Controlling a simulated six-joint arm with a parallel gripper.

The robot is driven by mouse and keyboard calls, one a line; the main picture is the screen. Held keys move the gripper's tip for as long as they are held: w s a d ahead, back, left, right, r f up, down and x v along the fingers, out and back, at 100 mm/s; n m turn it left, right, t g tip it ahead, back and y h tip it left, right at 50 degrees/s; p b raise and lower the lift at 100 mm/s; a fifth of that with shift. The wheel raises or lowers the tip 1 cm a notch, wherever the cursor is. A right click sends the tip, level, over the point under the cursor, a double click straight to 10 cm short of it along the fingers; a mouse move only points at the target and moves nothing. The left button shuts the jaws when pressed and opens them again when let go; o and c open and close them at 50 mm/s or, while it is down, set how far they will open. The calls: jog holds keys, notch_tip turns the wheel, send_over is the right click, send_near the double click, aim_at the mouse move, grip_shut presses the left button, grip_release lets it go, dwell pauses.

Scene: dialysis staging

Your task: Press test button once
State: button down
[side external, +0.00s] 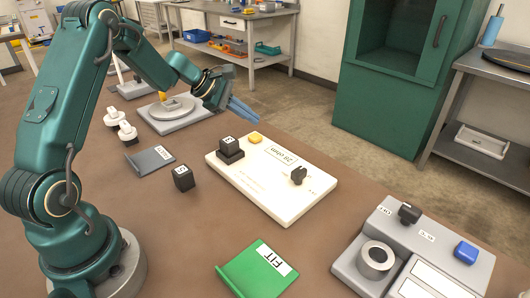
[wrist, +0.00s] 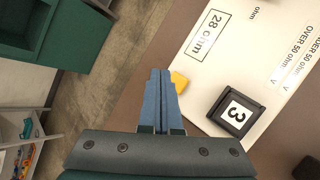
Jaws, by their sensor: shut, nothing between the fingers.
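A white board (side external: 262,200) printed "28 ohm" lies on the brown table. A yellow button (side external: 255,138) sits near its far edge; in the wrist view the button (wrist: 179,82) is partly hidden behind the fingers. A blue button (side external: 466,252) sits on a grey device (side external: 418,238) at the lower right. I cannot read which one is the test button. My gripper (side external: 243,109) is shut and empty, up in the air beyond the board's far left side.
A black block marked 3 (wrist: 234,112) sits in a black holder on the board, and a black knob (side external: 299,175) stands at its right. Another black block (side external: 183,178), a grey plate (side external: 150,160) and a green FIT plate (side external: 258,270) lie on the table.

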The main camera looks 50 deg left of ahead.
aim_at(250, 136)
jog(key=shift+f, duration=0.95)
dwell(1.4)
jog(key=shift+f, duration=0.4)
jog(key=shift+f, duration=0.5)
dwell(0.6)
dwell(0.3)
jog(key=shift+r, duration=0.95)
jog(key=shift+r, duration=2.5)
